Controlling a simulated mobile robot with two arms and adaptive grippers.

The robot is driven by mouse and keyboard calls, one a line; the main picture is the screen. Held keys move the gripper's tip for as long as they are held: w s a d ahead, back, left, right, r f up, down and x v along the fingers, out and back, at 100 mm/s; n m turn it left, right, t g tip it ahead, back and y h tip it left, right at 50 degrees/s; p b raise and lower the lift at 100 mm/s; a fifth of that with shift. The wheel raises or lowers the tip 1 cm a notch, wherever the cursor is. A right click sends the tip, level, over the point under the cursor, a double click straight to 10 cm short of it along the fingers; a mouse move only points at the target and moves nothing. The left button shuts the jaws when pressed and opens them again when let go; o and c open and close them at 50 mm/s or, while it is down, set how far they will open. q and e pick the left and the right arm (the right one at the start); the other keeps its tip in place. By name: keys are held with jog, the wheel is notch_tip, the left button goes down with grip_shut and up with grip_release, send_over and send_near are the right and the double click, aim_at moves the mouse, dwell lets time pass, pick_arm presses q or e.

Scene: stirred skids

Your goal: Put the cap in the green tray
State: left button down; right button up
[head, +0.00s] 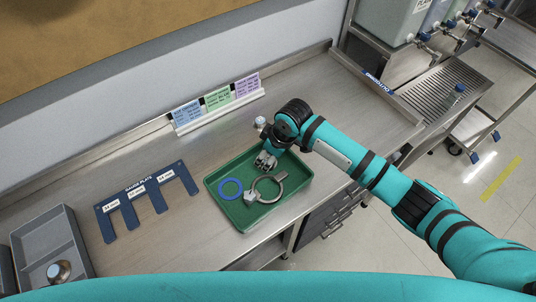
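The green tray (296,204) lies on the steel bench. A blue ring (230,189) and a metal hinged clamp ring (266,190) lie in it. My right gripper (265,162) is over the back part of the tray, behind the clamp ring. Its fingers are small and partly hidden, so I cannot tell whether they are open or shut, or whether they hold anything. A round shiny metal piece (59,271) sits in the grey bin at the lower left; I cannot tell for sure that it is the cap. My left gripper is not in view.
A dark blue slotted gauge plate (146,196) lies left of the tray. The grey divided bin (41,234) stands at the far left. Coloured cards (217,100) stand in a white holder by the wall. Bench space right of the tray lies under my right arm.

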jog(key=shift+r, duration=0.1)
jog(key=b+v, duration=0.1)
jog(key=v, duration=1.1)
